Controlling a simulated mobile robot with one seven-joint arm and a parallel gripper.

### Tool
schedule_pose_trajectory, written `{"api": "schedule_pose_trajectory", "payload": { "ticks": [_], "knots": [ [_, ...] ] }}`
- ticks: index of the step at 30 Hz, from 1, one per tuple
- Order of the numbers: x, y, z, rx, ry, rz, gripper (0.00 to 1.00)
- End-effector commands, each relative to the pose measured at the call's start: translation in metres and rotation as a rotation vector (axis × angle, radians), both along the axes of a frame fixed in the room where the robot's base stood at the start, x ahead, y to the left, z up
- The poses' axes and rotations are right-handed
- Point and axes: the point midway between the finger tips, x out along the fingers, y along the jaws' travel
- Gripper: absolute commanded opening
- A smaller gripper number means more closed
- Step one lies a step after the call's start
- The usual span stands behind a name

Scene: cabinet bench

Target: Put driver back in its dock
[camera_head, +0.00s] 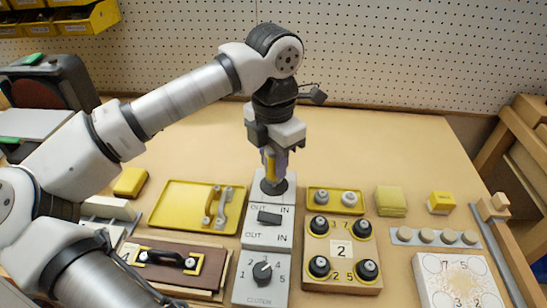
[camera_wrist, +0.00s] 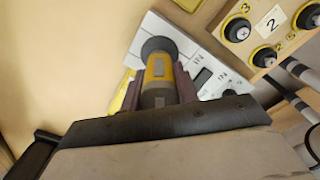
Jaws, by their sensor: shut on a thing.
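The driver (camera_head: 270,168) is a yellow and grey tool held upright below my wrist. My gripper (camera_head: 275,158) is shut on it. In the wrist view the driver (camera_wrist: 159,70) lies between the two fingers of my gripper (camera_wrist: 156,92). The dock (camera_head: 262,187) looks like the light block with a dark round collar, at the back of the centre row of panels. The driver's lower end is at this collar, which also shows in the wrist view (camera_wrist: 153,45). I cannot tell how deep the driver sits in it.
An OUT/IN switch panel (camera_head: 284,238) and a dial panel (camera_head: 281,286) lie in front of the dock. A yellow tray (camera_head: 174,207) is on the left. A knob board (camera_head: 312,248) and small yellow tray (camera_head: 334,211) are on the right. The bench behind is clear.

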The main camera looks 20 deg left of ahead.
Motion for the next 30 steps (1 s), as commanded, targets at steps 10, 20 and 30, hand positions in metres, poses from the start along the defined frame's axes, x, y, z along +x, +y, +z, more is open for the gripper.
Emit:
{"api": "schedule_pose_trajectory", "payload": {
  "ticks": [10, 20, 30],
  "knots": [
    [0.000, 0.000, -0.003, 0.001, 0.000, 0.000, 0.10],
    [0.000, 0.000, -0.009, 0.000, 0.000, 0.000, 0.10],
    [0.000, 0.000, -0.014, 0.000, -0.001, 0.000, 0.10]
  ]
}}
